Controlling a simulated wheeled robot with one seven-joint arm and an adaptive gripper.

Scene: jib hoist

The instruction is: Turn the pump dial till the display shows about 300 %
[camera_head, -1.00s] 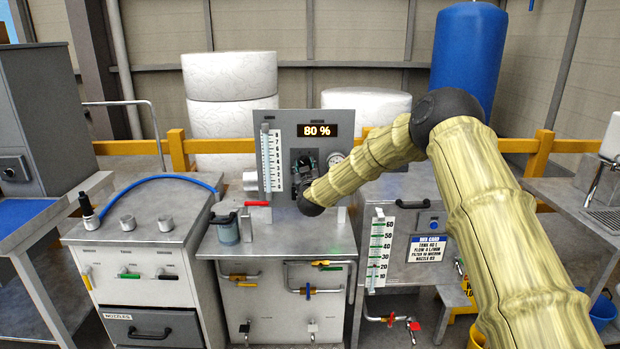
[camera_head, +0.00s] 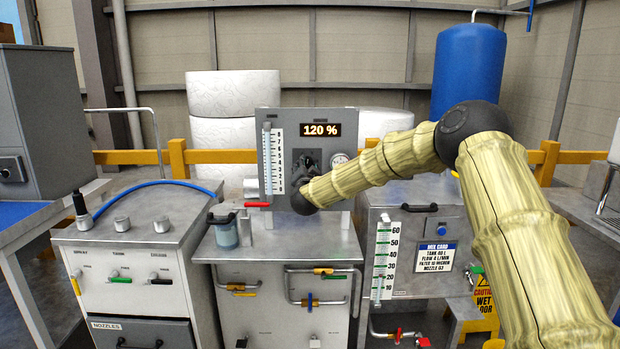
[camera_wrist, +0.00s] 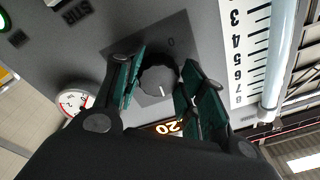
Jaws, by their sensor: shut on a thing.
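The display (camera_head: 320,130) on the grey pump panel (camera_head: 345,122) reads 120 % in the head view. The pump dial (camera_wrist: 158,80) is a dark round knob with a white pointer line on a dark square plate in the wrist view. My gripper (camera_wrist: 158,88) has its two green-padded fingers on either side of the dial, shut on it. In the head view my gripper and arm cover much of the dial. The display also shows partly in the wrist view (camera_wrist: 168,127), cut off by my gripper.
A white level scale with a clear tube (camera_head: 272,160) stands left of the dial. A round gauge (camera_wrist: 72,103) sits beside it on the other side. A red-handled lever (camera_head: 256,204) and a grey-blue cup (camera_head: 226,232) are at the bench top's left.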

